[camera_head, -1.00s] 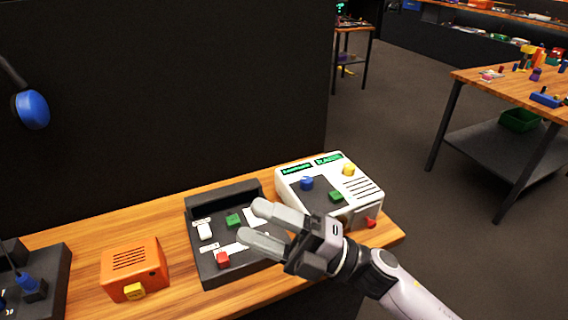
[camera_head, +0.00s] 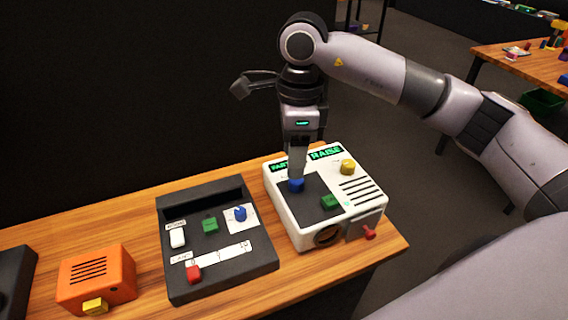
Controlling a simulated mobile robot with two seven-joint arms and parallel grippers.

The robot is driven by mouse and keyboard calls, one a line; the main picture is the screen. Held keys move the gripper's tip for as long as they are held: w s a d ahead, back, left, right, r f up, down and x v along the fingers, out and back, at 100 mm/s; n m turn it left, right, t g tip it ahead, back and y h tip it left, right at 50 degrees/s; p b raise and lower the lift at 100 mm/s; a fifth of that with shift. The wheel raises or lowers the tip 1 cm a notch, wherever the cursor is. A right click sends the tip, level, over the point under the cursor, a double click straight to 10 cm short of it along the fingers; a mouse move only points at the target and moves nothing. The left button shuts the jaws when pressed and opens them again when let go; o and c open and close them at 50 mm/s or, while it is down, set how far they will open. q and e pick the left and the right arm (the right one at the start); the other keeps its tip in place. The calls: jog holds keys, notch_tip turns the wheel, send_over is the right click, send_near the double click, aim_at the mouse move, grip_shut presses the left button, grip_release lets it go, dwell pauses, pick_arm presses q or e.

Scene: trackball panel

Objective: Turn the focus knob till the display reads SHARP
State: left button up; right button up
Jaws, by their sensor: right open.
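A white device (camera_head: 283,222) stands at the right of the wooden bench. Its left display (camera_head: 280,167) is partly hidden and shows green letters starting "FAR"; its right display (camera_head: 326,152) reads "RAISE". A blue knob (camera_head: 296,186) sits on its dark face plate, just below the left display. My right gripper (camera_head: 297,174) points down from above, open, with its fingers seen edge-on at the blue knob. I cannot tell whether they touch it. No label reading focus is legible. My left gripper is not in view.
The white device also has a yellow knob (camera_head: 347,167), a green button (camera_head: 330,202) and a red-handled part (camera_head: 369,233). A black panel (camera_head: 220,276) with a slider and controls, including another blue knob (camera_head: 240,214), stands to the left. An orange box (camera_head: 97,277) is farther left.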

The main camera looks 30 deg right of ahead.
aim_at(296, 183)
jog(key=shift+w+d+r+h, duration=0.3)
jog(key=shift+w+d, duration=0.05)
jog(key=shift+d, duration=0.2)
jog(key=shift+d+f, duration=0.15)
notch_tip(296, 183, down, 7)
jog(key=shift+r+p, duration=0.15)
jog(key=shift+p, duration=0.25)
grip_shut()
